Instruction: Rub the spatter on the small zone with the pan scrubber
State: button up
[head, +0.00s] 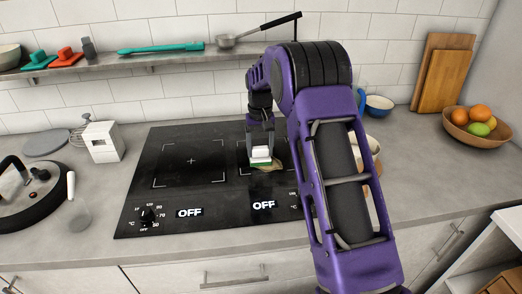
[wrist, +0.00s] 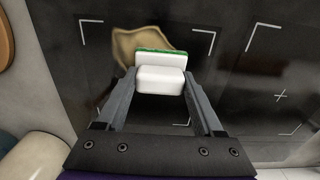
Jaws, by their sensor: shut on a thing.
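My gripper (head: 260,139) is shut on the pan scrubber (head: 261,155), a white block with a green underside. In the wrist view the scrubber (wrist: 160,78) sits between the two grey fingers of my gripper (wrist: 161,88). The spatter (wrist: 141,45), a tan-brown patch, lies on the black cooktop inside the corner marks of the small zone (wrist: 203,38). In the head view the spatter (head: 273,167) shows at the scrubber's right and lower edge. The scrubber overlaps part of the spatter; I cannot tell whether it touches the glass. My arm hides the zone's right part.
The cooktop (head: 140,200) has a second marked zone (head: 191,161) on the left, clear, and OFF displays in front. A lidded pan (head: 30,195) stands at left, a white box (head: 102,141) behind it. A blue bowl (head: 379,104) and fruit bowl (head: 475,132) are at right.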

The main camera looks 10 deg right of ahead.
jog(key=shift+w, duration=0.1)
jog(key=shift+w, duration=1.15)
jog(key=shift+s+f, duration=0.1)
jog(key=shift+s+b, duration=0.7)
jog(key=shift+s, duration=0.7)
jog(key=shift+s, duration=0.1)
jog(key=shift+s+b, duration=0.5)
jog(key=shift+s, duration=0.9)
